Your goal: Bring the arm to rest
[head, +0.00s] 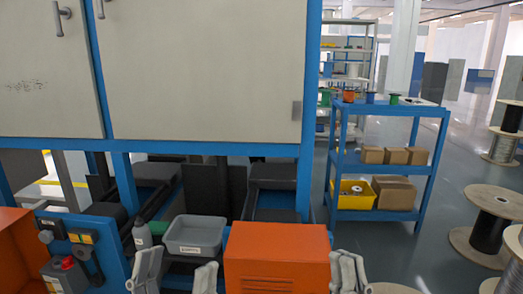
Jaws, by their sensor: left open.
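My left gripper (179,262) is at the bottom of the head view, left of centre. Its two grey fingers stand wide apart, with nothing seen between them. They show in front of the grey bin, and I cannot tell the distance to it. Grey finger parts of my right gripper (348,271) show at the bottom edge, just right of the orange box. The rest of it is out of the picture, so I cannot tell how far its jaws are apart.
A grey bin (195,235) and a bottle (142,234) stand before the blue-framed machine (313,70). An orange box (277,260) stands between my grippers. A blue shelf cart (340,135) with boxes and large cable spools (488,222) are at right. Open floor lies between them.

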